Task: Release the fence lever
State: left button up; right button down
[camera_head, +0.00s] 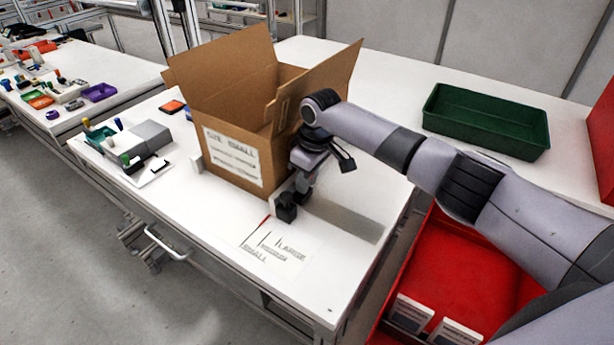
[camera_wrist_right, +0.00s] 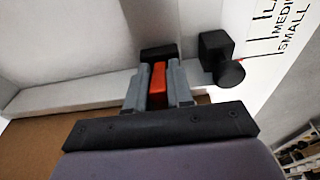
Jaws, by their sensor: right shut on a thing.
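An orange-red fence lever (camera_wrist_right: 158,84) sits between the two grey fingers of my right gripper (camera_wrist_right: 157,88) in the wrist view, and the fingers are shut on it. The fence, a white bar (camera_wrist_right: 65,93), runs beside the lever. A black block with a round knob (camera_wrist_right: 217,52) is just right of the fingers. In the head view my right gripper (camera_head: 303,186) points down at the box's near right corner, close above the black block (camera_head: 287,208); the lever is hidden there. My left gripper is in neither view.
An open cardboard box (camera_head: 232,150) stands on the white table (camera_head: 215,215), left of my right gripper. Printed size marks (camera_head: 275,246) lie in front. A green tray (camera_head: 487,120) is at the back right, and a red bin (camera_head: 450,265) holds white-labelled items below right.

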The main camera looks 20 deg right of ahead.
jog(key=c, duration=1.1)
grip_release()
jog(key=shift+s+d+r, duration=0.1)
jog(key=shift+s+r, duration=0.05)
jog(key=shift+r, duration=1)
jog(key=shift+s+d+r, duration=0.15)
jog(key=shift+s+r, duration=0.05)
jog(key=shift+r, duration=1)
jog(key=shift+s+d+r, duration=0.1)
jog(key=shift+s+r, duration=0.05)
jog(key=shift+r, duration=1)
jog(key=shift+c, duration=0.3)
